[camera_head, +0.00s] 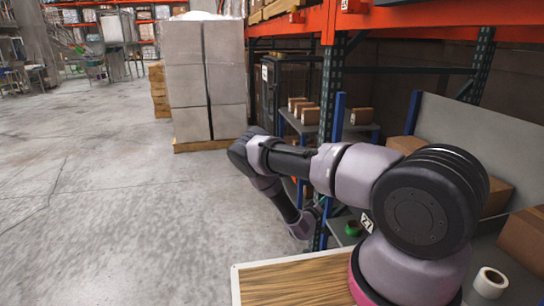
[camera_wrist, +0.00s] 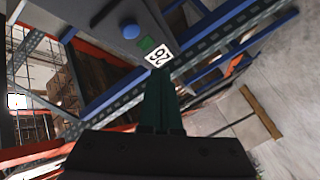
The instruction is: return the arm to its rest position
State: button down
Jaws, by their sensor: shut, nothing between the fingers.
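My arm (camera_head: 355,175) reaches out to the left over the floor. It bends at the elbow and folds down and back toward the blue and orange rack. In the wrist view my gripper (camera_wrist: 161,88) is shut, its dark fingers together with nothing between them. It points at the rack's edge, near a white label reading 26 (camera_wrist: 159,55). I cannot tell from these views whether the fingers touch the rack. In the head view the gripper is not clearly visible near the rack post.
The rack (camera_head: 333,100) stands close on the right, with boxes on its shelves. A green item (camera_head: 352,229) sits on a lower shelf; a white roll (camera_head: 491,282) lies at lower right. Wrapped pallet boxes (camera_head: 190,85) stand behind. Open floor (camera_head: 90,200) lies to the left.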

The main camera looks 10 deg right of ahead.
jog(key=w+a+r+m+g+y, duration=0.1)
jog(key=w+a+r+m+g, duration=0.15)
jog(key=r, duration=0.25)
jog(key=w+a+r+m+g+y, duration=0.1)
jog(key=w+r+m, duration=0.15)
jog(key=r, duration=0.35)
jog(key=s+a+r+m+y, duration=0.1)
jog(key=a+r+y, duration=0.2)
jog(key=r, duration=0.7)
jog(key=s+a+r+m+y, duration=0.1)
jog(key=s+a+r+y, duration=0.15)
jog(key=r, duration=0.65)
jog(key=a+r+m+y, duration=0.1)
jog(key=a+r+y, duration=0.2)
jog(key=r, duration=0.7)
jog(key=s+a+r+n+g+y, duration=0.1)
jog(key=s+a+r+n+y, duration=0.15)
jog(key=s+r, duration=1.3)
jog(key=s+r+g, duration=0.1)
jog(key=s+r, duration=0.1)
jog(key=s, duration=1.9)
jog(key=shift+s+a+r+y, duration=0.3)
jog(key=shift+a, duration=0.05)
